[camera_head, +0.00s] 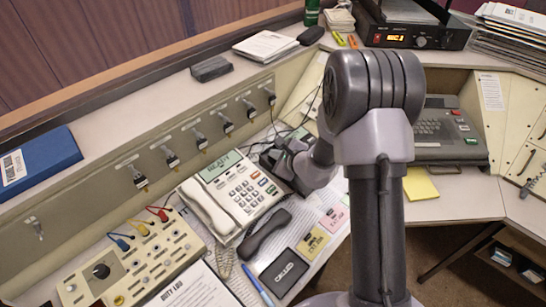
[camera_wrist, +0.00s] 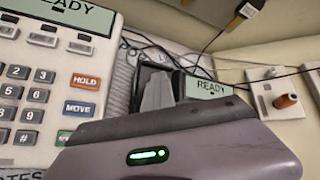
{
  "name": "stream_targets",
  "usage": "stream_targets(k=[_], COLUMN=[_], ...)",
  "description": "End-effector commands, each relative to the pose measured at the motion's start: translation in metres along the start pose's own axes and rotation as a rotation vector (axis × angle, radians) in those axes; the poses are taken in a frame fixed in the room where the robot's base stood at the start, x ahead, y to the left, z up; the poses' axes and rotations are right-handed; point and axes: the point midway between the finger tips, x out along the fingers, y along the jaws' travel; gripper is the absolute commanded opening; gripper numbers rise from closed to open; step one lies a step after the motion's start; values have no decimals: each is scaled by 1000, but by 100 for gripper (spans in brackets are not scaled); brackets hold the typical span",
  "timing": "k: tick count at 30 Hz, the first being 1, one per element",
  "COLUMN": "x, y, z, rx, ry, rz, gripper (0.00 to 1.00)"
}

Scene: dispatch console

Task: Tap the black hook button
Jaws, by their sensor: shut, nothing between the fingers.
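My gripper (camera_head: 289,160) reaches down at the back of the desk, just right of the white desk phone (camera_head: 232,192). Its grey fingers (camera_wrist: 157,92) look closed in the wrist view and point at a dark recessed unit (camera_wrist: 143,78) beside a small display reading READY (camera_wrist: 204,87). The black hook button cannot be picked out; my gripper covers much of that unit. I cannot tell whether the fingertips touch it. A black handset (camera_head: 264,235) lies on the desk in front of the white phone.
Thin black cables (camera_wrist: 205,55) run behind the fingers. A small panel with an orange knob (camera_wrist: 286,101) stands right of the display. A patch box (camera_head: 130,265), a black pad (camera_head: 284,272) and notes (camera_head: 312,243) lie on the desk. A keyboard unit (camera_head: 447,135) stands right of my arm.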

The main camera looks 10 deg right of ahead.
Motion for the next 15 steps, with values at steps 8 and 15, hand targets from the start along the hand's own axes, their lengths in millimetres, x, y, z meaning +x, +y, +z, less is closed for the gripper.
stream_targets(k=[8, 15], x=[0, -9], y=[5, -3], z=[-4, 3], rx=[0, 0], ry=[9, 8], rz=[11, 10], gripper=[0, 0])
